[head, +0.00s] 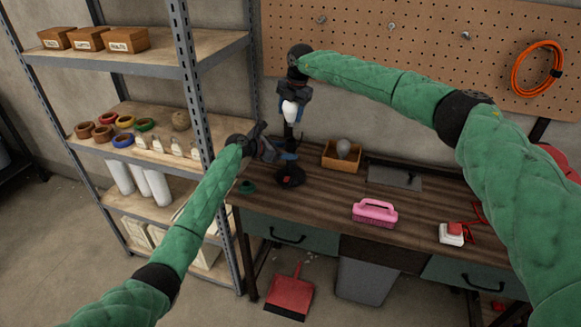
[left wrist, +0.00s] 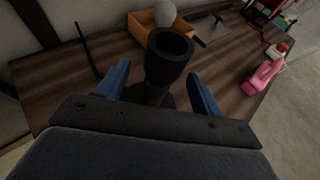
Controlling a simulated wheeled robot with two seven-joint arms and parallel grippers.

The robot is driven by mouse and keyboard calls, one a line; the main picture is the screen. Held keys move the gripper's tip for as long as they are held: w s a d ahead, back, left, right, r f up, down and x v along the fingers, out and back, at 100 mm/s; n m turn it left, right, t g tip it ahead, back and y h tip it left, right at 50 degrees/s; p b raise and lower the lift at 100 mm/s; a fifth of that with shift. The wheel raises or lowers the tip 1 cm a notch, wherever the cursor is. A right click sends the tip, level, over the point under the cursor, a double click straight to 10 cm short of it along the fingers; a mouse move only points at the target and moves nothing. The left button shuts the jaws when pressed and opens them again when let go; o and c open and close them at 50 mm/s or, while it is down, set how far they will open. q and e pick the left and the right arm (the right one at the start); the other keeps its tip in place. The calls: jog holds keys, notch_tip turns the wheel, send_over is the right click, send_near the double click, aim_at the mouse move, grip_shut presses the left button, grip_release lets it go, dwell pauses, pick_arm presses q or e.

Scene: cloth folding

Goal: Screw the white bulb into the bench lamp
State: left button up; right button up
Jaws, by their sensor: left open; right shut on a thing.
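The white bulb (head: 290,111) hangs below my right gripper (head: 290,97), which is shut on it high above the bench's left end. The black bench lamp (head: 291,179) stands on the bench below, partly hidden by my left gripper (head: 284,148) in the head view. In the left wrist view the lamp's open, empty socket (left wrist: 170,42) points up. Its neck rises between the two blue fingers of my left gripper (left wrist: 161,92), which is open around it. I cannot tell whether a finger touches the neck.
A wooden box (head: 327,158) with a grey bulb (head: 343,147) stands behind the lamp. A pink brush (head: 374,212) and a red-and-white switch (head: 452,232) lie on the bench (head: 325,205). A metal shelf (head: 190,90) stands close on the left. The bench's middle is mostly clear.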

aim_at(294, 150)
pick_arm(q)
jog(key=shift+x, duration=2)
grip_shut()
pick_arm(e)
jog(key=shift+f, duration=2.4)
jog(key=shift+f, duration=0.95)
pick_arm(q)
jog(key=shift+r, duration=0.1)
pick_arm(e)
jog(key=shift+f, duration=0.55)
